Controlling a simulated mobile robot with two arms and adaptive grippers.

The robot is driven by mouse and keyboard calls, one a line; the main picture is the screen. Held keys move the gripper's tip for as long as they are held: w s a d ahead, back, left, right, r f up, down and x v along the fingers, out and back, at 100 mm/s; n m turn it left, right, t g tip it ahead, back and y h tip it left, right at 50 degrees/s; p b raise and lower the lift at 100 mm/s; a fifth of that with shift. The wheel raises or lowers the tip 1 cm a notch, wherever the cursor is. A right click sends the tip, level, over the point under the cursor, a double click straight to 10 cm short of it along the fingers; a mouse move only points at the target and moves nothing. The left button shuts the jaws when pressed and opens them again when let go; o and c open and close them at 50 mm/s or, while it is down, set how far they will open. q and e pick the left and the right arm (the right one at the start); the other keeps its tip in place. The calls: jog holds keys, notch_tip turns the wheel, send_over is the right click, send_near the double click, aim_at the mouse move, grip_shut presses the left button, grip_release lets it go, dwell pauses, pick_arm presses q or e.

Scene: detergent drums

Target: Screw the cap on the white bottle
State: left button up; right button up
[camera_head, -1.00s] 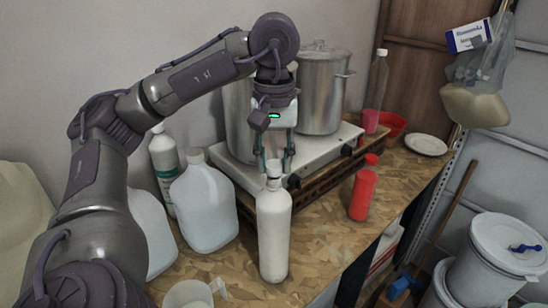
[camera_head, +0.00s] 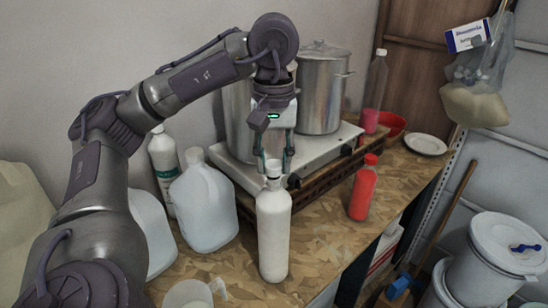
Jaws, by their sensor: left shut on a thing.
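The white bottle (camera_head: 273,231) stands upright near the middle of the wooden worktop. The white cap (camera_head: 273,167) is at the top of its neck; I cannot tell how far it is threaded on. My left gripper (camera_head: 273,166) points down over the bottle and is shut on the cap, a finger on each side. The bottle's body is clear of the fingers. My right gripper is not in view.
A stove (camera_head: 325,150) with metal pots (camera_head: 320,95) stands behind.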

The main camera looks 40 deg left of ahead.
pick_arm(q)
jog(key=shift+f+b, duration=0.3)
jog(key=shift+f, duration=0.15)
dwell(0.7)
jog(key=shift+f+b, duration=0.35)
jog(key=shift+f, duration=0.35)
dwell(1.4)
jog(key=shift+r+m+p, duration=0.1)
jog(key=shift+m+p, duration=0.2)
jog(key=shift+m, duration=0.5)
jog(key=m, duration=0.3)
jog(key=shift+p, duration=0.3)
jog(key=shift+m, duration=0.6)
